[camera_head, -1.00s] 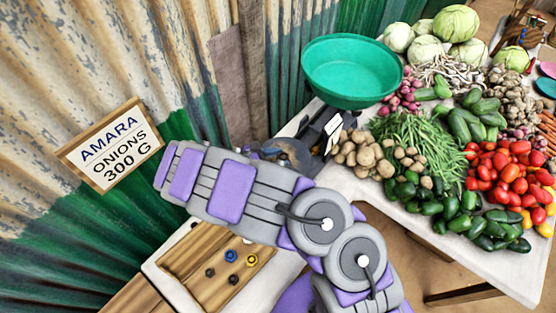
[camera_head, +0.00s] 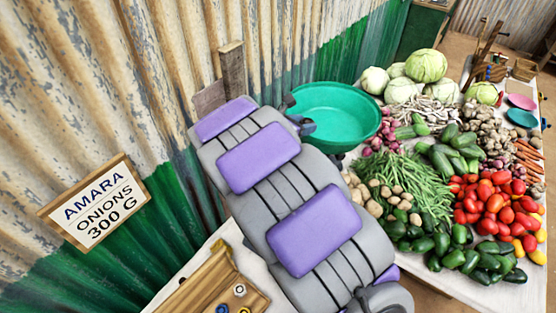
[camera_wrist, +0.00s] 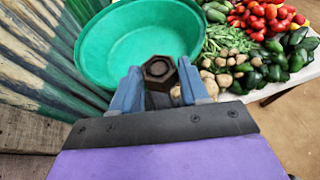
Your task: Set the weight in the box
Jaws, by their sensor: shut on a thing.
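A dark hexagonal weight (camera_wrist: 158,70) with a round recess in its top is between the two blue fingers of my gripper (camera_wrist: 158,84) in the wrist view. The gripper is shut on it, in front of the green basin's near rim. In the head view my gripper (camera_head: 302,122) shows only in part at the basin's left edge, and the weight cannot be made out. The wooden box (camera_head: 196,291) is at the bottom left of the head view, partly cut off, with small weights in it, including a blue one (camera_head: 222,308).
The green basin (camera_head: 340,112) stands beside my gripper. Potatoes, beans, peppers and tomatoes (camera_head: 500,205) cover the table to the right. A corrugated wall (camera_head: 90,90) with an "AMARA ONIONS 300 G" sign (camera_head: 97,203) is at left. My arm hides the middle.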

